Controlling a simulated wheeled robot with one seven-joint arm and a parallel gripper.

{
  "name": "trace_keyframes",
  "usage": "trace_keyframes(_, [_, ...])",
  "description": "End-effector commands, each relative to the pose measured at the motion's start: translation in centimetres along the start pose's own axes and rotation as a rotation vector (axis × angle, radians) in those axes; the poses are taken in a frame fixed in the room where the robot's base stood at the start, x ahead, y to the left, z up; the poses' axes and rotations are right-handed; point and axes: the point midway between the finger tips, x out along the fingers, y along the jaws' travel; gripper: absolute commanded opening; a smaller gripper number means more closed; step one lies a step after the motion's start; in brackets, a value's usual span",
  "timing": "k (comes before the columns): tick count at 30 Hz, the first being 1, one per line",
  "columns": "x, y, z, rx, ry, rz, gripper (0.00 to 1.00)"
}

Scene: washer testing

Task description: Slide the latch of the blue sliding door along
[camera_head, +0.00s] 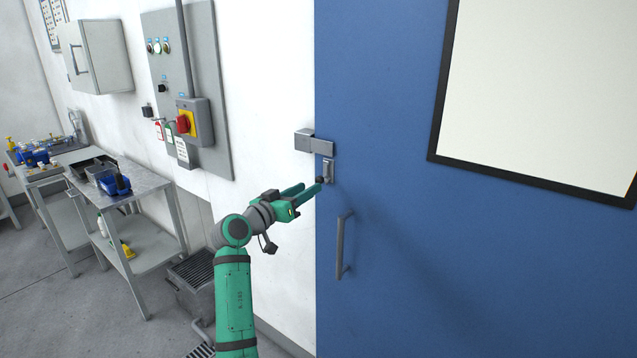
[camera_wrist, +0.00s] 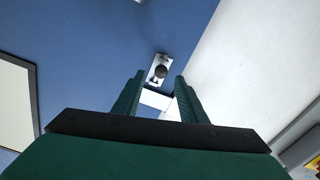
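The blue sliding door (camera_head: 400,260) fills the right of the head view and shows in the wrist view (camera_wrist: 75,50). Its small metal latch (camera_head: 329,170) sits near the door's left edge, with a dark round knob. In the wrist view the latch plate (camera_wrist: 153,78) and knob (camera_wrist: 160,72) lie just ahead of the fingertips, in line with the gap. My gripper (camera_head: 306,189) is open, its two green fingers pointing at the knob. In the wrist view the gap (camera_wrist: 157,82) looks empty of any grip; contact cannot be told.
A grey metal block (camera_head: 314,143) spans the door edge above the latch. A vertical handle (camera_head: 343,245) is below it. A framed white board (camera_head: 540,95) hangs on the door. A switch panel (camera_head: 190,90) and steel tables (camera_head: 140,183) stand left.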

Motion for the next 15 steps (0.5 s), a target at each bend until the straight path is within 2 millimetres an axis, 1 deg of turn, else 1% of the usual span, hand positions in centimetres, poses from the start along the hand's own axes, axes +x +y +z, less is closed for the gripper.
trace_keyframes(1, [1.0,0.0,-0.1,0.000,-0.001,0.001,0.38])
trace_keyframes(6, [3.8,-0.1,-0.1,-0.001,0.000,-0.002,0.38])
trace_keyframes(9, [5.1,-0.1,-0.1,-0.001,0.000,-0.002,0.38])
trace_keyframes(15, [6.6,-0.1,0.0,-0.001,0.000,-0.001,0.38])
